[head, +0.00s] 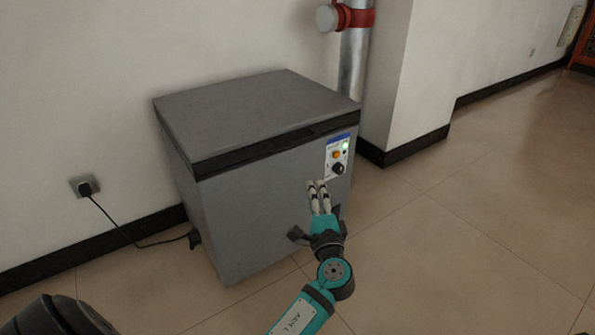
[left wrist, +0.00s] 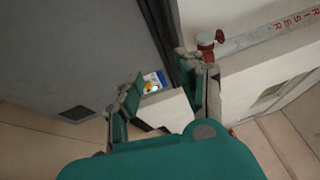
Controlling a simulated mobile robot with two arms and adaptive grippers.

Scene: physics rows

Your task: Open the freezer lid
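The freezer (head: 255,215) is a grey chest standing against the wall. Its flat grey lid (head: 255,105) is down and shut, with a dark strip (head: 250,153) along the front edge. A control panel (head: 338,155) with a green light and knobs is on the front at right. My left gripper (head: 317,183) is in front of the freezer, below the lid edge and just below-left of the panel. In the left wrist view its two fingers (left wrist: 165,76) are spread apart with nothing held, and the panel (left wrist: 152,84) shows between them. My right gripper is not in view.
A metal pipe (head: 353,60) with a red collar and a white pillar (head: 405,75) stand right behind the freezer. A black cord (head: 120,228) runs from a wall socket (head: 85,187) to the freezer's left. The tiled floor (head: 470,240) at right is clear.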

